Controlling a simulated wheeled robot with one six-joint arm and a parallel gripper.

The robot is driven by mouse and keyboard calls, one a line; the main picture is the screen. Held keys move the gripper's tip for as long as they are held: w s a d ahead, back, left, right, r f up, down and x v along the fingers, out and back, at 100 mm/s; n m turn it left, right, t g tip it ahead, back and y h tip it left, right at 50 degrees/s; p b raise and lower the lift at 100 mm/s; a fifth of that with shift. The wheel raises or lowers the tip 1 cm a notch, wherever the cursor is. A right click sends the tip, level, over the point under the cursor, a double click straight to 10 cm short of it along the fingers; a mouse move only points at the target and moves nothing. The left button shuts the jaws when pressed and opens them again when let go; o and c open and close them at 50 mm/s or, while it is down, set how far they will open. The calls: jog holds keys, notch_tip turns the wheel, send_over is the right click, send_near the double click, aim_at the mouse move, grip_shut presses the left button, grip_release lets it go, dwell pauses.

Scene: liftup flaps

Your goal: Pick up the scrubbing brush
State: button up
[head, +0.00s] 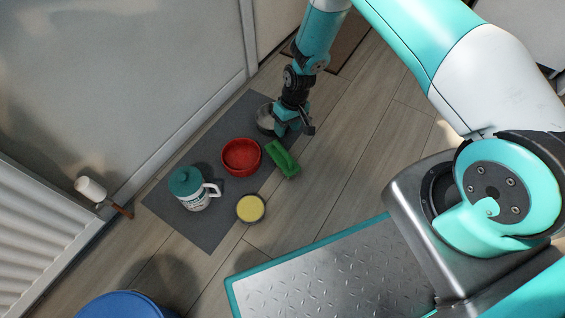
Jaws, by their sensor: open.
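A green block-like object (282,158), which looks like the scrubbing brush, lies at the right edge of a dark grey mat (210,232), partly over the wood floor. Its bristles cannot be made out. My gripper (294,130) is open, just above the green object in the picture, pointing down. It looks empty. Whether it touches anything cannot be told. A grey round container (265,118) is beside my gripper and partly hidden by it.
A red bowl (241,157) sits left of the green object. A teal-lidded white jug (191,190) and a round tin with a yellow top (250,208) are nearer. A radiator (40,225) and wall stand at left. Floor to the right (345,150) is clear.

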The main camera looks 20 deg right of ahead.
aim_at(280, 146)
jog(key=f+b, duration=0.1)
jog(key=f, duration=0.1)
jog(key=a+f+b, duration=0.1)
jog(key=f, duration=0.2)
jog(key=shift+s+f, duration=0.1)
jog(key=shift+f, duration=0.15)
jog(key=f+b, duration=0.2)
jog(key=a+f+b, duration=0.1)
jog(key=f+b, duration=0.2)
jog(key=shift+a, duration=0.15)
jog(key=shift+r, duration=0.1)
grip_shut()
